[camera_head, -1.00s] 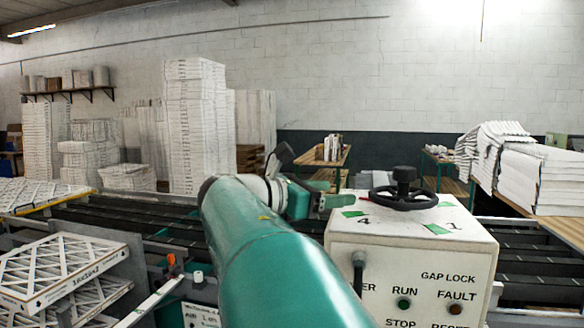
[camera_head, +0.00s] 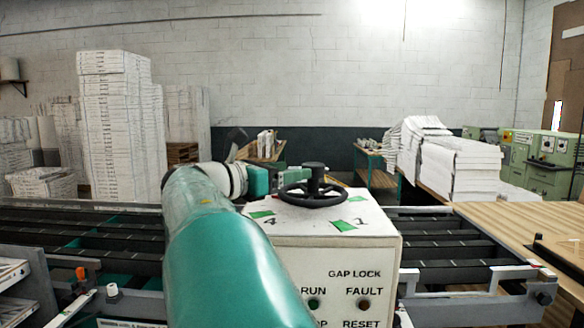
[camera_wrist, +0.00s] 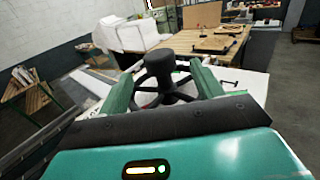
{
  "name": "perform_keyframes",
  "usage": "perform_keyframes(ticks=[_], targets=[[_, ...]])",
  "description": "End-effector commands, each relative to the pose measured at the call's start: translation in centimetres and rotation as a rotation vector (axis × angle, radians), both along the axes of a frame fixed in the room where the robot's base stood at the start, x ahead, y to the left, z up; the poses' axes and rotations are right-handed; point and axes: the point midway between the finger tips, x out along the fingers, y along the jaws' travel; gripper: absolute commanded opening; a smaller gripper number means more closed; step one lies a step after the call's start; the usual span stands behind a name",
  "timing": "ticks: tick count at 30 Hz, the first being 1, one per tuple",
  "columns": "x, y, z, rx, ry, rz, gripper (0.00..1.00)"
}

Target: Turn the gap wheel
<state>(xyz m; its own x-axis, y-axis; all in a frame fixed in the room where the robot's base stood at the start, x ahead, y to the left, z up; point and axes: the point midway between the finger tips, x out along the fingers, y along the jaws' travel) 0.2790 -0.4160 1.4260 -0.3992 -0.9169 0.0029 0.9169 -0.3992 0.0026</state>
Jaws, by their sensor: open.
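The black gap wheel (camera_head: 313,196) lies flat on top of the white control box (camera_head: 330,250), with an upright knob (camera_head: 315,172) on it. My gripper (camera_head: 290,178) is at the wheel's left side in the head view, its green fingers level with the wheel and knob. In the wrist view, my gripper's fingers (camera_wrist: 163,76) are open, one on each side of the wheel (camera_wrist: 168,92) and its knob (camera_wrist: 160,62). I cannot tell whether either finger touches the wheel.
Roller conveyors (camera_head: 450,240) run on both sides of the box. A wooden table (camera_head: 520,235) stands at the right. Stacked white filters (camera_head: 115,125) stand at the back left, and more packs (camera_head: 450,155) lie on a bench behind.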

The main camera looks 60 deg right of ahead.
Motion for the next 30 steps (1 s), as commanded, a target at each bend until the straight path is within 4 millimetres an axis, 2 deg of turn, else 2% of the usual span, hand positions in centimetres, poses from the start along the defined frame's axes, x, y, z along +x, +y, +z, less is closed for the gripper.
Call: perform_keyframes(ticks=[3,10,15,22,23,30], targets=[[-1.1,-2.5,-0.1,0.002,0.001,-0.006,0.66],[-2.6,-6.0,-0.1,0.003,0.001,-0.003,0.66],[-3.1,-7.1,-0.1,0.001,0.001,-0.002,0.66],[-3.1,-7.2,-0.1,0.001,0.001,-0.001,0.66],[-3.1,-7.2,-0.1,0.001,0.001,-0.001,0.64],[-3.1,-7.1,-0.1,0.003,0.001,-0.001,0.17]])
